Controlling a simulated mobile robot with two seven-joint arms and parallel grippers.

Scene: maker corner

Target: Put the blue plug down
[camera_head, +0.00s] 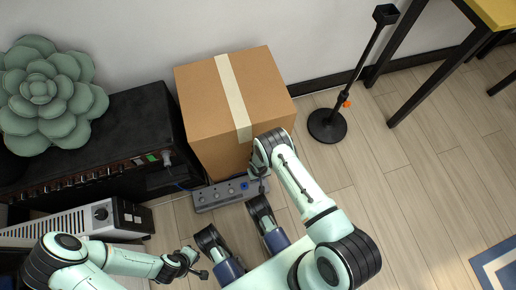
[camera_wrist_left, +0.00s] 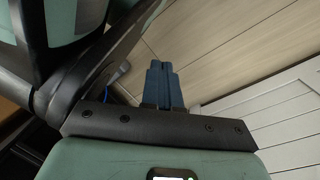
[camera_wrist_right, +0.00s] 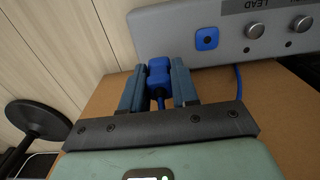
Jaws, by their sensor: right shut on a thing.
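The blue plug (camera_wrist_right: 158,78) is between the fingers of my right gripper (camera_wrist_right: 158,82) in the right wrist view, with its blue cable trailing below. My right gripper (camera_head: 262,184) is shut on it, over the right end of the grey socket box (camera_head: 205,198). In the right wrist view this box (camera_wrist_right: 170,32) has a blue-ringed socket (camera_wrist_right: 207,39) ahead and to the right of the plug, and the plug is apart from it. My left gripper (camera_head: 201,273) is shut and empty; its fingers touch in the left wrist view (camera_wrist_left: 164,85).
A cardboard box (camera_head: 205,95) stands behind the grey box. A black amplifier (camera_head: 120,120) with a green succulent (camera_head: 45,95) on top is at the left, and a white heater (camera_head: 60,228) stands in front of it. A black stand (camera_head: 327,126) is at the right. Open wood floor lies right.

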